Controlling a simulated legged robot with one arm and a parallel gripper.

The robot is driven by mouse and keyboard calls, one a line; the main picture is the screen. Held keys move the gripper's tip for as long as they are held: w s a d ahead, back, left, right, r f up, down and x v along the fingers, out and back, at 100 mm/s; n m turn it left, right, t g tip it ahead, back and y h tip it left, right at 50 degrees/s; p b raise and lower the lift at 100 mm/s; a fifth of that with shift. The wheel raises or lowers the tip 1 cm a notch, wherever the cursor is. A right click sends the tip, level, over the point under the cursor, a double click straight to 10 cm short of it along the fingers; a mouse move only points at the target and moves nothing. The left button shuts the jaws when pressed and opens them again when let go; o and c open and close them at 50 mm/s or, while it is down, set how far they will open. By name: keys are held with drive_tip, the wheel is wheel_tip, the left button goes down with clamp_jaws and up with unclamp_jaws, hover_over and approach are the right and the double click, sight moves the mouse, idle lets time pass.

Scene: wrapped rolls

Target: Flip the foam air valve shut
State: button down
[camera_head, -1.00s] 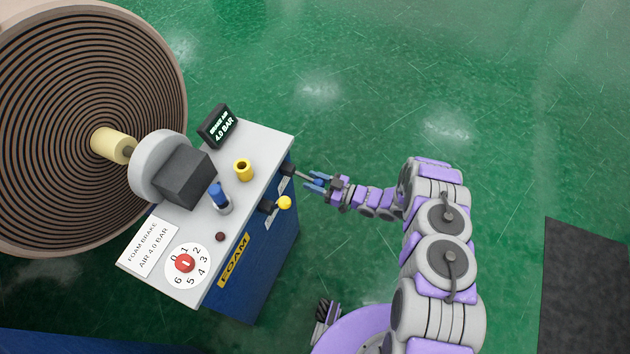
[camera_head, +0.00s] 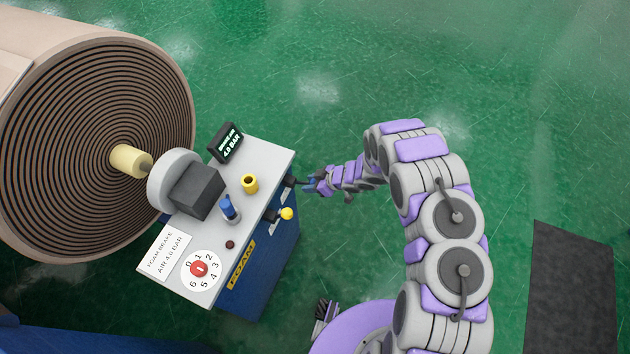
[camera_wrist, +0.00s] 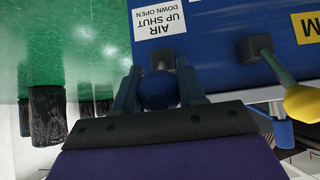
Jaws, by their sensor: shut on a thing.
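The foam air valve is a lever with a blue ball knob (camera_wrist: 158,90) on the side of the blue and grey foam brake stand (camera_head: 268,160). A white label (camera_wrist: 158,20) beside it reads AIR, UP SHUT, DOWN OPEN, upside down in the wrist view. My gripper (camera_head: 312,185) is at that side of the stand. In the wrist view its two fingers lie on either side of the blue knob and are shut on it. The lever's shaft is mostly hidden behind the knob, so its exact angle is unclear. The display (camera_head: 228,142) reads 4.0 BAR.
A second lever with a yellow knob (camera_head: 287,213) sticks out close beside the valve. A large roll (camera_head: 70,150) stands left. Green floor beyond is clear.

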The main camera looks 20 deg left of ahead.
sight(304, 182)
drive_tip(key=r+h+p, duration=0.1)
drive_tip(key=a+r+h+p, duration=0.1)
drive_tip(key=shift+w+a+p, duration=0.1)
drive_tip(key=shift+a+p, duration=0.15)
drive_tip(key=shift+p, duration=0.15)
drive_tip(key=shift+a+r+p, duration=0.4)
drive_tip(key=shift+a+p, duration=0.2)
drive_tip(key=shift+a, duration=0.15)
